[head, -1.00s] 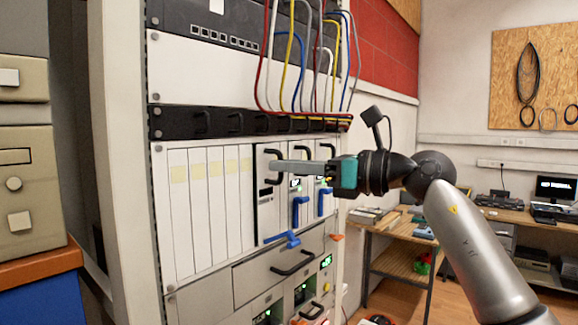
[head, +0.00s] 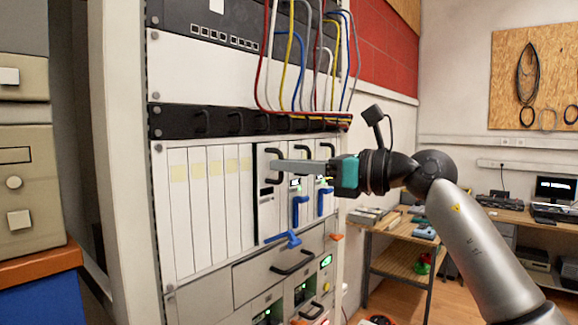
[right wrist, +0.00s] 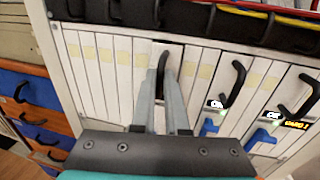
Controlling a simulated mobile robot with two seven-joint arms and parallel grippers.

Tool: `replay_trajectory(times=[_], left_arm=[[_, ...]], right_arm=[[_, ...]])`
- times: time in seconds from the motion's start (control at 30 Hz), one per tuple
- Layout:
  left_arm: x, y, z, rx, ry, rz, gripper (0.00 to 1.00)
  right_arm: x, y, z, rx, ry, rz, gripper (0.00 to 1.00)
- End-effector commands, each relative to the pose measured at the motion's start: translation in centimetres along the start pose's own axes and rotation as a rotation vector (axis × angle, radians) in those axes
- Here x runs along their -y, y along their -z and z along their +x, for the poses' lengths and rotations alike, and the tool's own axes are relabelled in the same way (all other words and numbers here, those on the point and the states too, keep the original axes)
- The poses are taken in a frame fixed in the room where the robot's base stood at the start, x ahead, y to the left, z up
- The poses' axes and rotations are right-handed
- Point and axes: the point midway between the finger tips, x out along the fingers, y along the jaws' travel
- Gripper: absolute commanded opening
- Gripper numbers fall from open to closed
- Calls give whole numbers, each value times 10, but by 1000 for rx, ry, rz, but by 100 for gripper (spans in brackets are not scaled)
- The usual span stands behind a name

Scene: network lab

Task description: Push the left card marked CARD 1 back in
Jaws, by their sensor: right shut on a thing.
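The left card (head: 267,212) is a tall, pale narrow card in the rack, with a black bow handle near its top and a blue lever (head: 285,239) sticking out at its foot. A dark gap runs beside it. My right gripper (head: 273,166) reaches in from the right, its grey fingers at the handle. In the right wrist view the fingers are closed about the black handle (right wrist: 163,68). The card's marking is too small to read, and how far it stands out is hard to tell. My left gripper is not in view.
Two similar cards, the middle (head: 300,190) and the right (head: 325,185), have blue levers and lit displays. Blank white panels (head: 205,210) fill the left. Cables (head: 300,60) hang above, over a black bar (head: 235,123). A drawer (head: 278,268) lies below.

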Motion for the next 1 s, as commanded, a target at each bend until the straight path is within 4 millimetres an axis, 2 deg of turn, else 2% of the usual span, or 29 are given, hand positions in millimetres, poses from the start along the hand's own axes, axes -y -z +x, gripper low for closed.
replay_trajectory(times=[0.07, 0.1, 0.33, 0.6, 0.73, 0.87, 1.0], left_arm=[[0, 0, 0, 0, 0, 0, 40], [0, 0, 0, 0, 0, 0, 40], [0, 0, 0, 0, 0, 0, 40], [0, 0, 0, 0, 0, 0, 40], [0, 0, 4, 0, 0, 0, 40], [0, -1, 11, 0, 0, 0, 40], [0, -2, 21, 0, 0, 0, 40]], right_arm=[[0, 0, 0, -1, 0, 1, 0], [0, 0, 0, -1, 0, 1, 15], [0, 0, 0, 0, 0, 0, 41], [0, 0, -1, 0, 0, 0, 42], [1, 1, -10, 0, 2, -1, 42], [1, 3, -32, -1, 5, -3, 42], [2, 3, -64, -2, 6, -3, 42]])
